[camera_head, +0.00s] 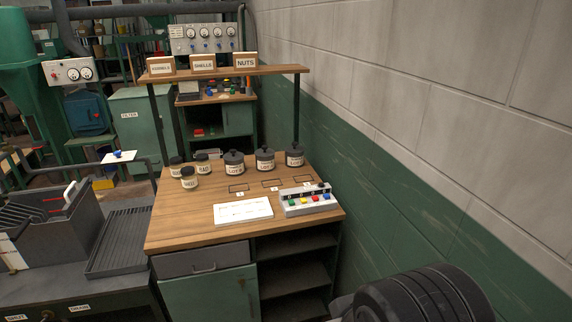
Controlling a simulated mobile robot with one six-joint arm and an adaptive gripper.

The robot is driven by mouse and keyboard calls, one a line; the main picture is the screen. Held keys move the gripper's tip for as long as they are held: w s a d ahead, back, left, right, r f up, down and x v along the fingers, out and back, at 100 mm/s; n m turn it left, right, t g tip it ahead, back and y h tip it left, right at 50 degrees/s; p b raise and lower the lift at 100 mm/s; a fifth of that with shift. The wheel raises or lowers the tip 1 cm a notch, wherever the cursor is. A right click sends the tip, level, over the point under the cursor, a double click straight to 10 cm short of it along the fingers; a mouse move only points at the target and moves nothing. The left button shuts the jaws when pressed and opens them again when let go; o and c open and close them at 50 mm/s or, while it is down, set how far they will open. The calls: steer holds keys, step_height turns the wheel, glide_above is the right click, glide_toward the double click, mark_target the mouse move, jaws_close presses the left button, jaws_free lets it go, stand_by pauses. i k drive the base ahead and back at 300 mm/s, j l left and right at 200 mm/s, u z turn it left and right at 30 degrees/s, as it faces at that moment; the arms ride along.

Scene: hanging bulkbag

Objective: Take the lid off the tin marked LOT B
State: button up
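Three dark grey tins with knobbed lids stand in a row at the back of the wooden workbench: a left tin (234,168), a middle tin (265,165) and a right tin (295,160). Each has a pale label that seems to begin with LOT. The letters are too small to tell for sure which tin is LOT B. All three lids appear to be on. A dark ribbed part of my arm fills the lower right corner, well in front of the bench. My gripper's fingers do not show.
Several small labelled jars (190,183) stand left of the tins. A white sheet (243,211) and a box with coloured buttons (307,203) lie in front. A shelf (225,72) on posts overhangs the back. A wall (400,170) closes the right side.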

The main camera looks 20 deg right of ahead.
mark_target(234, 156)
steer(key=i+l, duration=0.15)
steer(key=i, duration=0.55)
steer(key=i+l, duration=0.1)
steer(key=i, duration=0.6)
steer(key=i+l, duration=0.15)
steer(key=i, duration=0.5)
